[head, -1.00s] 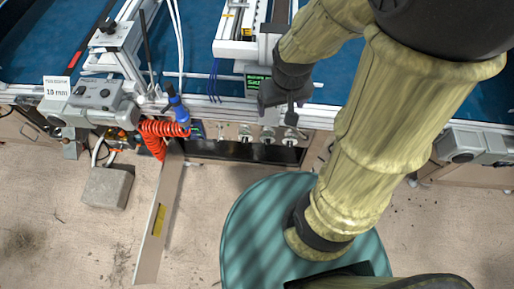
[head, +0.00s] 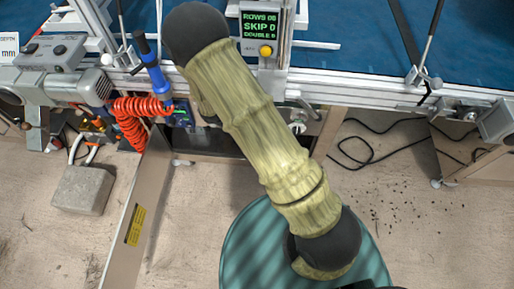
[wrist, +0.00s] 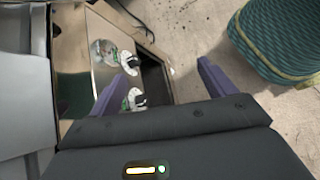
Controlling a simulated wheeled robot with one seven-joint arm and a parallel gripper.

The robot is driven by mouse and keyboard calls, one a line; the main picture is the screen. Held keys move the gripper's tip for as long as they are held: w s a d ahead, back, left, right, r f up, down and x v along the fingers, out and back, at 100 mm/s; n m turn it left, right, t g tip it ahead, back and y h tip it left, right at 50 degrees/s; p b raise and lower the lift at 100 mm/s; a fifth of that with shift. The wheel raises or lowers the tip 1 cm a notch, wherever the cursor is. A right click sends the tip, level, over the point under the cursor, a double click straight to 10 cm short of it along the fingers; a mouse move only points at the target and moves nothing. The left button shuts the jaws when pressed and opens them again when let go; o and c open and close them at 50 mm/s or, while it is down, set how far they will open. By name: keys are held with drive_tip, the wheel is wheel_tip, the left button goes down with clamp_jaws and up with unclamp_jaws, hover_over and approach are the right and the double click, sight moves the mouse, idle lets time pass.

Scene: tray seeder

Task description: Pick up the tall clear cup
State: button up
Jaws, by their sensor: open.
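Ahead and left of the fingers, a clear rounded piece with white and green parts (wrist: 104,52) sits on a shiny panel. A second similar piece (wrist: 134,98) is close to the left finger, partly hidden by it. I cannot tell whether either is the tall clear cup. In the head view my arm hides the gripper and most of the shelf. One small whitish piece (head: 298,127) shows just right of the arm.
The metal bench frame (head: 350,90) runs above the shelf. A blue-handled tool (head: 153,75) with a red coiled hose (head: 133,122) hangs left. A grey block (head: 83,189) and a leaning panel (head: 135,215) stand on the floor. Black cable (head: 365,150) lies at right.

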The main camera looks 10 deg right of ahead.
drive_tip(key=w+a+f+n+t+h+b, duration=0.1)
drive_tip(key=w+a+f+n+t+b, duration=0.2)
drive_tip(key=f, duration=0.8)
drive_tip(key=w+a+f+n+t+b, duration=0.2)
drive_tip(key=a+f+n+t+b, duration=0.2)
drive_tip(key=f+n+t+b, duration=0.3)
drive_tip(key=w+a+f+n+t+h+b, duration=0.1)
drive_tip(key=w+a+f+n+t+b, duration=0.2)
drive_tip(key=f+b, duration=0.6)
wheel_tip(320, 180, down, 8)
drive_tip(key=shift+w+a+f+n+t+h+b, duration=0.15)
drive_tip(key=shift+w+n+t+h+b, duration=0.2)
drive_tip(key=shift+n+t, duration=0.7)
drive_tip(key=b+x, duration=0.2)
drive_tip(key=x, duration=0.3)
drive_tip(key=b+x, duration=0.3)
drive_tip(key=x, duration=0.3)
drive_tip(key=shift+w+d+f+b, duration=0.1)
drive_tip(key=shift+d+f+b, duration=0.15)
drive_tip(key=shift+d+b, duration=0.05)
drive_tip(key=shift+w+d+r, duration=0.2)
drive_tip(key=shift+w, duration=0.05)
